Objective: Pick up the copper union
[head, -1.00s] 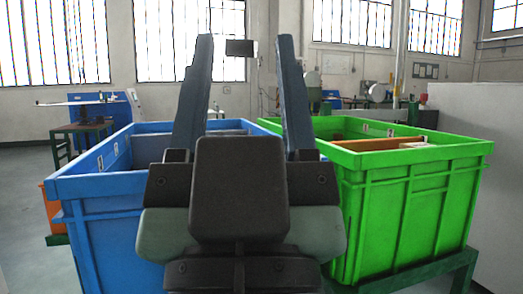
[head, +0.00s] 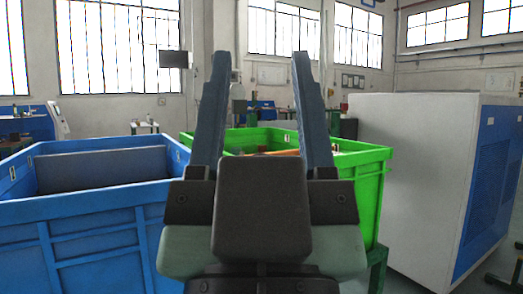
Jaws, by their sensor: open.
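My gripper (head: 261,65) is in the middle of the head view. Its two long dark fingers point up and stand well apart, with nothing between them. It is in front of the green crate (head: 365,195), which stands on a green stand. A reddish-brown rounded thing and an orange edge show just over the green crate's rim, partly hidden by my gripper. I cannot tell whether any of this is the copper union; no copper union can be made out clearly.
A blue crate (head: 80,238) with a grey panel (head: 100,169) inside stands at the left. A large white cabinet (head: 415,180) with a blue vented side stands at the right. Blue equipment (head: 28,122) is at the back left. Some floor shows at the far right.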

